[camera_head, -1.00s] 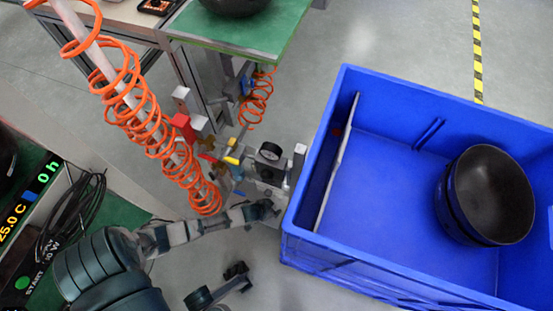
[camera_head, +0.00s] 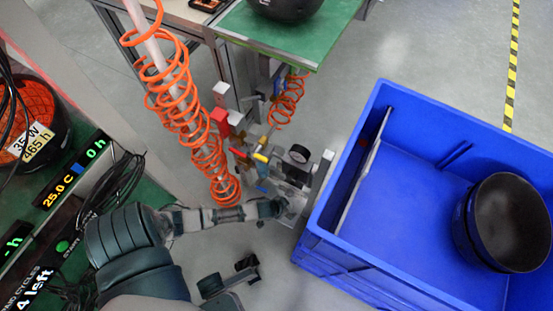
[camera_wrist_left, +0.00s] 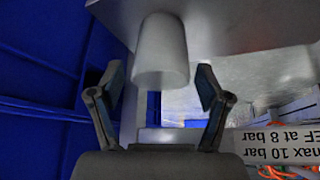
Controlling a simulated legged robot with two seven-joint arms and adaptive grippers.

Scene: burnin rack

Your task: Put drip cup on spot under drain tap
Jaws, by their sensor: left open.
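A pale grey, tapered drip cup (camera_wrist_left: 160,48) shows in the left wrist view between and just beyond the fingers of my left gripper (camera_wrist_left: 160,80). The fingers are open, with a gap on each side of the cup. The cup's wider end points down in this picture, and its other end is near a grey surface (camera_wrist_left: 230,20). In the head view my left gripper (camera_head: 277,207) is at the lower end of the air-service unit (camera_head: 290,170), beside the blue crate. The cup and the spot cannot be made out clearly there. The drain tap cannot be picked out for certain.
A blue crate (camera_head: 335,245) with dark bowls (camera_head: 508,222) stands close on the right. An orange coiled hose (camera_head: 190,115) hangs above my left arm. A green-topped table (camera_head: 275,35) is behind. A rack with displays (camera_head: 70,175) is at the left.

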